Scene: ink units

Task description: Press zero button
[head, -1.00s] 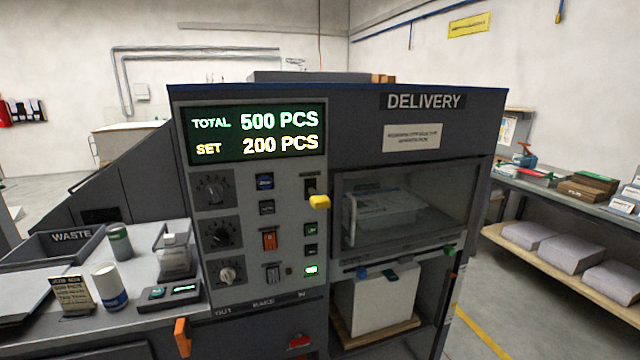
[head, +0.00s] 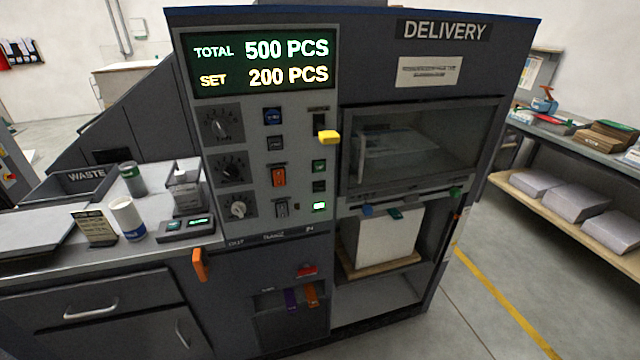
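The control panel (head: 262,170) stands on the dark machine in front of me. Its display (head: 264,62) reads TOTAL 500 PCS and SET 200 PCS. Below the display are a blue button (head: 273,116), a dark button (head: 275,143), an orange rocker switch (head: 279,176), small green buttons (head: 319,166) and a lit green one (head: 319,206). The small labels are too blurred to read, so I cannot tell which button is zero. Neither of my grippers is in view.
Black and white knobs (head: 220,127) line the panel's left side. A side counter (head: 60,235) holds a white cup (head: 127,219), a can and a small device (head: 186,229). An orange handle (head: 199,264) juts out below the panel. Floor (head: 490,310) is open at the right.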

